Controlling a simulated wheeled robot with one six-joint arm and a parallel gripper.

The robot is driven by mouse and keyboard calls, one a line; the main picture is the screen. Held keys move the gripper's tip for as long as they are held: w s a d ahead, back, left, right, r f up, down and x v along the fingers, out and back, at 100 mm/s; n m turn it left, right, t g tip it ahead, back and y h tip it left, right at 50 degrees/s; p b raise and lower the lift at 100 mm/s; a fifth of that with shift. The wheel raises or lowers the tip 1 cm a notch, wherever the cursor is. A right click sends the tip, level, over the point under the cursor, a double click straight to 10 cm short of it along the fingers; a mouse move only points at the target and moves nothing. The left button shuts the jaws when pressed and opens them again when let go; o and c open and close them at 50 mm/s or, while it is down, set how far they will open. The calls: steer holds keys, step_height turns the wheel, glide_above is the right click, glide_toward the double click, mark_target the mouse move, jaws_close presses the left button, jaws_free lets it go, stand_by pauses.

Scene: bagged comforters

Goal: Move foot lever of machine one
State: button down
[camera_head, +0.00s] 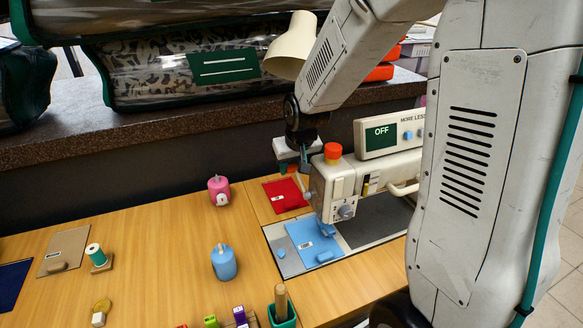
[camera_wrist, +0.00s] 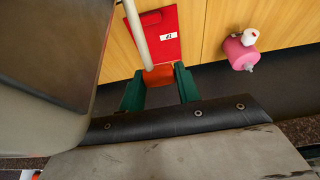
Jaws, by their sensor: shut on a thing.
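The white sewing machine (camera_head: 332,190) stands at the right of the wooden table, with a red-orange knob on top and an "OFF" panel (camera_head: 380,137) behind. My gripper (camera_head: 293,168) is at the machine's left end, behind its head, pointing down. In the wrist view my gripper's green fingers (camera_wrist: 160,88) are closed on an orange piece (camera_wrist: 158,75), which I take to be the foot lever's end. The lever's base is hidden. Blue cloth (camera_head: 312,240) lies under the machine's needle area.
Red labelled cloth (camera_head: 285,195) lies left of the machine. A beige lamp (camera_head: 292,45) hangs close to my arm. Bagged comforters (camera_head: 180,68) lie on the stone ledge.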

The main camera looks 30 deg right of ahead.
steer(key=c, duration=1)
jaws_free()
